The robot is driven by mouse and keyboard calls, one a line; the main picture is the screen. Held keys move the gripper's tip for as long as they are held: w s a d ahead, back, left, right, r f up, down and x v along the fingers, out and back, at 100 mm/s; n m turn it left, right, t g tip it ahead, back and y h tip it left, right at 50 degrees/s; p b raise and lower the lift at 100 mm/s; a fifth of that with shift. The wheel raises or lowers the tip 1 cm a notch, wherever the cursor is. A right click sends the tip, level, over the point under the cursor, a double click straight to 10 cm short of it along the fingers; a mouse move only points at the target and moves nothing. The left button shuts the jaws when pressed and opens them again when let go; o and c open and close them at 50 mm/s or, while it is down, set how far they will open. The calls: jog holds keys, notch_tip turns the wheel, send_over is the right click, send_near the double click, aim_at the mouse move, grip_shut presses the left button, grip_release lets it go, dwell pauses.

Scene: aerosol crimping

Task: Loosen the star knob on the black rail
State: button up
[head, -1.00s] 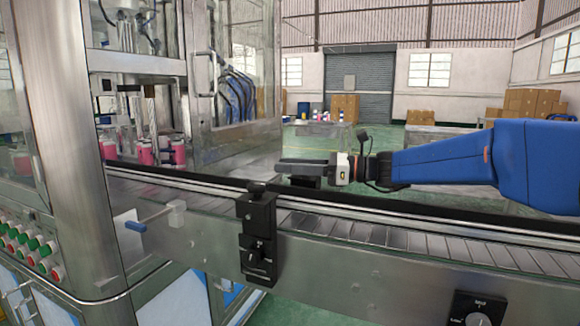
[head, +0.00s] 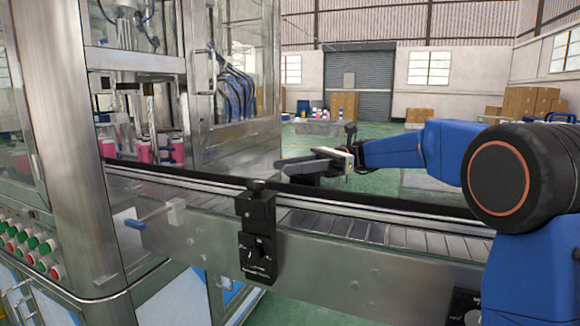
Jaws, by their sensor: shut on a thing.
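The black rail (head: 400,204) runs along the conveyor. My gripper (head: 285,165) is over the rail's far side, right of the black clamp block (head: 256,230). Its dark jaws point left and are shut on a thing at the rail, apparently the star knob. The knob's shape cannot be made out, as the dark jaws hide it. The clamp block on the near side has a small black knob on top and a dial on its front, apart from my gripper.
The steel crimping machine (head: 75,130) with pink cans (head: 145,151) inside stands at the left. Cartons (head: 345,105) stand far back.

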jog(key=shift+s+d+n+g+h, duration=0.15)
jog(key=shift+n+g+h, duration=0.3)
jog(key=shift+g, duration=0.25)
jog(key=o, duration=1)
jog(key=shift+o, duration=0.2)
